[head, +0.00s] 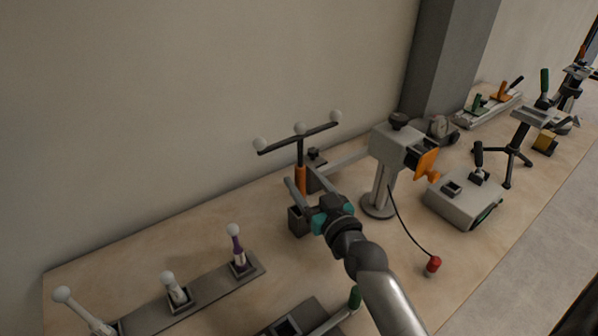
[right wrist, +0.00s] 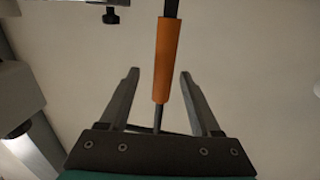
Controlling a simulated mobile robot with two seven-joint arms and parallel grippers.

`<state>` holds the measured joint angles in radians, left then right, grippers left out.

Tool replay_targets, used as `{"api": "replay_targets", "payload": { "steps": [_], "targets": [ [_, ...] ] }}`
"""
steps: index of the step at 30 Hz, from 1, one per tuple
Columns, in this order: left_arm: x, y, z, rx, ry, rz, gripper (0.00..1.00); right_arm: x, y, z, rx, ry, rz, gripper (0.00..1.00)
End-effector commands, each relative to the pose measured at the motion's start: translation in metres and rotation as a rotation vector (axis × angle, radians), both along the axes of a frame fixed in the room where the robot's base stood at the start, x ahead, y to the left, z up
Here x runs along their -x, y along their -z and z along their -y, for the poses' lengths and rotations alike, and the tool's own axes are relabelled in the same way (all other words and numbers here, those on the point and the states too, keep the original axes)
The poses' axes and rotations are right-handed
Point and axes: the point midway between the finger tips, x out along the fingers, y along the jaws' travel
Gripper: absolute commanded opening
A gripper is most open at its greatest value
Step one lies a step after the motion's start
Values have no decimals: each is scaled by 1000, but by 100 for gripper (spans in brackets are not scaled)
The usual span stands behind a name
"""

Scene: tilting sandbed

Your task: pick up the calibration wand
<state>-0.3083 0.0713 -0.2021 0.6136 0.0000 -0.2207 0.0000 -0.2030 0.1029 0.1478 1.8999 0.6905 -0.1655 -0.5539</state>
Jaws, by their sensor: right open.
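The calibration wand is a dark T-shaped bar (head: 300,140) with three white balls and an orange handle (head: 301,180). It stands upright near the wall, above a dark block (head: 297,222); whether its foot sits in that block is partly hidden by my gripper. My right gripper (head: 301,178) is at the handle with its fingers pointing toward the wall. In the right wrist view, the orange handle (right wrist: 167,60) shows between the open fingers (right wrist: 159,74), with a gap on both sides. My left gripper is not in view.
A grey pedestal device (head: 381,180) with an orange plate stands right of the wand. A red bulb (head: 433,264) hangs on its cable. A grey box (head: 465,203) with a joystick is farther right. A rack (head: 212,293) with several ball-topped sticks lies at front left.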

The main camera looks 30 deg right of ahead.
Motion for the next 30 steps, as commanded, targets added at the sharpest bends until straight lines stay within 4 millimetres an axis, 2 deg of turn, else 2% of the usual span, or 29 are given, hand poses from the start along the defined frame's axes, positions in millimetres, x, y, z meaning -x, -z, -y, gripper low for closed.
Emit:
{"api": "replay_targets", "payload": {
  "steps": [10, 21, 30],
  "targets": [
    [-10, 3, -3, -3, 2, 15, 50, -40, -4, -2, -2, 0, 1, 64],
    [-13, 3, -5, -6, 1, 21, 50, -46, -4, -2, 0, 0, -1, 63],
    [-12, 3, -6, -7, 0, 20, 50, -46, -4, -2, 0, 0, -1, 29]
  ]
}}
